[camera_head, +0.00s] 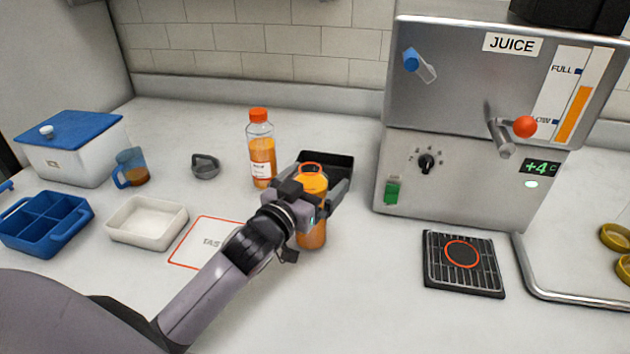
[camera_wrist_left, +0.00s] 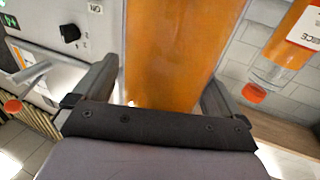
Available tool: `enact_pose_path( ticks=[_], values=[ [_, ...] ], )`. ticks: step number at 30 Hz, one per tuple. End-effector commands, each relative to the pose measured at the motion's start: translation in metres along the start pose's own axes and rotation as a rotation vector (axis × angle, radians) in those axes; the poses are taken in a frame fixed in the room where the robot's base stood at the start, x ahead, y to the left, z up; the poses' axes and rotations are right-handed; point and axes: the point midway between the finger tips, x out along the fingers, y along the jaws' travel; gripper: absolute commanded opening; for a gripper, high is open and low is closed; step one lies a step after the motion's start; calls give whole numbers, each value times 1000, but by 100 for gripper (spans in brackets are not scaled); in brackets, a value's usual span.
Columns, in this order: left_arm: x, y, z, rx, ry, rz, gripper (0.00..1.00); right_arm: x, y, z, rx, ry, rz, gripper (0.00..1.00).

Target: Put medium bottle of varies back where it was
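A medium bottle (camera_head: 312,236) of orange juice with a red-orange ring at its top is upright in front of the black tray. My left gripper (camera_head: 318,190) is around its upper part. In the left wrist view the orange bottle (camera_wrist_left: 172,50) fills the space between the fingers (camera_wrist_left: 165,95), which look closed on its sides. I cannot tell whether its base touches the counter. A taller juice bottle (camera_head: 261,150) with an orange cap and white label stands just behind to the left; it also shows in the left wrist view (camera_wrist_left: 285,50). My right gripper is not in view.
The black tray (camera_head: 345,163) is close behind the gripper. The juice machine (camera_head: 470,110) and its drip grate (camera_head: 440,262) are at right. A red-outlined mat (camera_head: 188,245), white tray (camera_head: 147,236), blue caddy (camera_head: 45,244), cup (camera_head: 130,165) and cooler box (camera_head: 75,160) are left. The front counter is clear.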

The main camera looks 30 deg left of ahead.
Motion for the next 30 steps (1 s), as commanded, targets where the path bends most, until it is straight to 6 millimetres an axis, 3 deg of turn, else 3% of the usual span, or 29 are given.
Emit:
enact_pose_path(
  ticks=[8,24,30],
  values=[
    [-7,0,-2,0,-3,0,99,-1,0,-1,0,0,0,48],
    [-90,0,-2,0,-3,0,99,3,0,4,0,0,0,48],
    [-111,0,-2,-1,-1,0,99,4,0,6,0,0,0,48]
  ],
)
